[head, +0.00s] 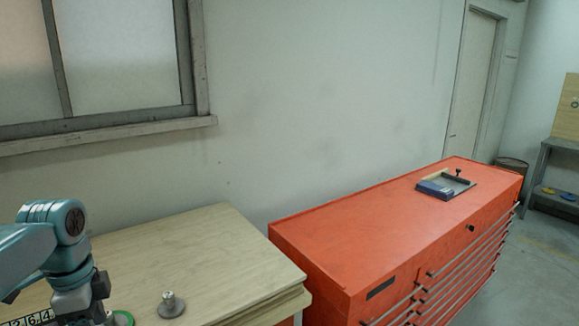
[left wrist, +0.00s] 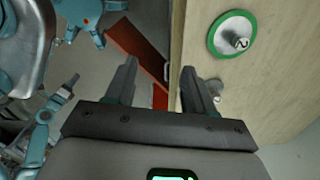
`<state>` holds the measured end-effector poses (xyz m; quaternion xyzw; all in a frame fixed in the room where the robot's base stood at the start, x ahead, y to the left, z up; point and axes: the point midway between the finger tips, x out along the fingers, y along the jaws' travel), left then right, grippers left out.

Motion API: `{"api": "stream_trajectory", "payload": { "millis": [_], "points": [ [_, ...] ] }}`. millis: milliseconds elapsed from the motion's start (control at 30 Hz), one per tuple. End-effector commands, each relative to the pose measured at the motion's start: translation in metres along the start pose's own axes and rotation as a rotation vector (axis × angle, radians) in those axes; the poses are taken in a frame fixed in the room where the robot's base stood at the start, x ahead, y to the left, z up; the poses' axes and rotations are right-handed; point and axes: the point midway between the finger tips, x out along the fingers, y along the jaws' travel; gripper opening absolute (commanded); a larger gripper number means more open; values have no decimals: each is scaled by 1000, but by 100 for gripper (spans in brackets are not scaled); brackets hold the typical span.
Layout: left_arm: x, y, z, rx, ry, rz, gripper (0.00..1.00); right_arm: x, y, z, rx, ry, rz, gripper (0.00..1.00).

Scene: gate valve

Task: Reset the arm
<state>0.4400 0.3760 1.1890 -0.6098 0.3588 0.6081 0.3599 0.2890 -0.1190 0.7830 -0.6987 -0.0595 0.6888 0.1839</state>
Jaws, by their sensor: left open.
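My left arm comes in at the lower left of the head view, and its gripper end is mostly cut off by the bottom edge. In the left wrist view my left gripper (left wrist: 160,75) is open, with nothing between its two dark fingers. A green-rimmed round part (left wrist: 234,36) with a metal stem lies on the wooden top, to the right of the fingers. Part of its green rim (head: 123,318) shows beside my arm in the head view. A grey round part with an upright stem (head: 171,304) stands on the wooden top, apart from my arm. My right gripper cannot be made out.
The wooden table top (head: 215,245) is mostly bare toward the back. A red tool cabinet (head: 340,250) stands to its right, with a blue and grey tool (head: 445,187) on top. A wall with a window is behind. A grey bench (head: 560,145) stands at the far right.

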Motion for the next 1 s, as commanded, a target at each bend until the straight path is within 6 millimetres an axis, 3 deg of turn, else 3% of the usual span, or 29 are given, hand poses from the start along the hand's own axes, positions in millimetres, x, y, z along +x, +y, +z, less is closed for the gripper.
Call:
{"api": "stream_trajectory", "payload": {
  "millis": [100, 367, 567, 667, 767, 833, 900, 1000],
  "points": [
    [6, -1, -2, -2, 1, 5, 54, 0, 0, 0, 0, 0, 0, 43],
    [71, -12, -39, -75, 46, 19, 54, 1, 0, 0, 0, 0, 0, 43],
    [136, -7, -74, -167, 97, 44, 54, 2, 1, 0, 0, 0, 0, 43],
    [179, 5, -96, -239, 129, 70, 54, 3, 1, 0, 0, 0, 0, 43],
    [234, 30, -121, -350, 167, 114, 54, 4, 2, 0, 0, 0, 0, 43],
    [281, 60, -140, -464, 194, 158, 54, 5, 2, 0, 0, 0, 0, 43],
    [324, 98, -154, -605, 215, 204, 54, 6, 2, 0, 0, 0, 0, 43],
    [372, 158, -163, -822, 224, 264, 54, 7, 2, 0, 0, 0, 0, 43]
  ]
}}
